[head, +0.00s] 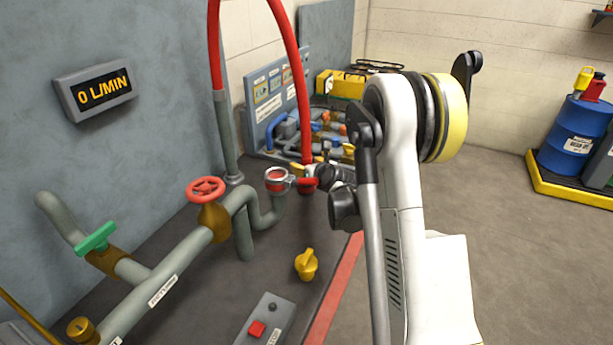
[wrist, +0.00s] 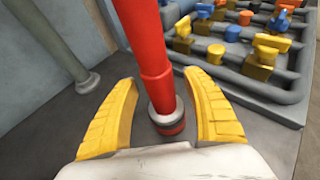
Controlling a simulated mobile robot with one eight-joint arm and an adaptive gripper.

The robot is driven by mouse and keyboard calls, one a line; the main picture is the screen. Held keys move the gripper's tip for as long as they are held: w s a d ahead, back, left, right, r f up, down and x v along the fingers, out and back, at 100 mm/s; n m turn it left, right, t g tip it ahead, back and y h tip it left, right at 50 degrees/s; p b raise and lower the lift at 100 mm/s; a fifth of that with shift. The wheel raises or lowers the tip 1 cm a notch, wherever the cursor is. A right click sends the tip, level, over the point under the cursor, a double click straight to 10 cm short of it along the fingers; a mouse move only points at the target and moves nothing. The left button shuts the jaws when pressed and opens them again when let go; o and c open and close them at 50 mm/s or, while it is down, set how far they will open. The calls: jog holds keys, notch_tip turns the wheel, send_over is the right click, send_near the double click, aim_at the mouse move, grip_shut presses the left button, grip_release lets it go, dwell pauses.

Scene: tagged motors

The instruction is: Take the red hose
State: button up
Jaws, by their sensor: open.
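The red hose (head: 302,95) rises from a grey upright pipe (head: 227,140), arches over and hangs down to my gripper (head: 314,170). In the wrist view the hose (wrist: 148,50) comes down between the two yellow fingers of my gripper (wrist: 165,115). Its lower end has a grey ring (wrist: 166,110) with a red part below. My gripper is open, with a visible gap on each side of the hose. In the head view the hose's lower end is partly hidden by my gripper.
A board of pipes and yellow valves (wrist: 240,58) lies behind. A yellow knob (head: 306,264) is in front.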

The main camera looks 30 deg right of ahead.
grip_shut()
jog(key=shift+r, duration=0.15)
